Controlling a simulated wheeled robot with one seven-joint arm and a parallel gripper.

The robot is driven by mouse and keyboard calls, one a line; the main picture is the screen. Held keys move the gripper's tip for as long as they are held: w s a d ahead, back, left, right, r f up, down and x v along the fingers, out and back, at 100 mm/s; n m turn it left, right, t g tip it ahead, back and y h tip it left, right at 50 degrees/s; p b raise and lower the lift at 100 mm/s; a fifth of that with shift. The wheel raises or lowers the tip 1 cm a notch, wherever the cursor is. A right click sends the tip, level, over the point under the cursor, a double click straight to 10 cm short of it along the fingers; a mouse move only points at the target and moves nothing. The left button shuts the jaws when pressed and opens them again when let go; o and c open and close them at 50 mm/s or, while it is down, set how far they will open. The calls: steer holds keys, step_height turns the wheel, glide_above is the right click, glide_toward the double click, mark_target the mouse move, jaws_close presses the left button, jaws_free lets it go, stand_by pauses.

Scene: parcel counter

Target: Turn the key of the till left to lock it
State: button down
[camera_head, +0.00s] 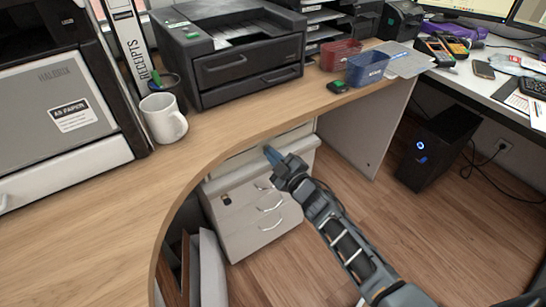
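My gripper (273,157) is under the counter edge, at the front of a pale drawer-like box (232,170) that may be the till. One blue fingertip shows, very close to the front of this box; I cannot tell if it touches. Whether the fingers are open or shut cannot be made out. No key is visible at the fingertips; my gripper may hide it. A small dark fitting, perhaps a lock (227,199), shows on the pale drawer cabinet (262,225) below.
The curved wooden counter (110,225) overhangs the box. On it stand a white mug (163,118), a black printer (235,55) and a blue tray (367,68). A side panel (365,130) is to the right, then a black computer (437,147) on the open floor.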

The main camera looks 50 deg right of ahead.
steer(key=shift+f+n+b, duration=0.1)
steer(key=shift+n+b, duration=0.3)
steer(key=shift+n, duration=1)
steer(key=c, duration=1.3)
jaws_free()
steer(key=shift+b+v, duration=0.35)
steer(key=shift+v, duration=3.55)
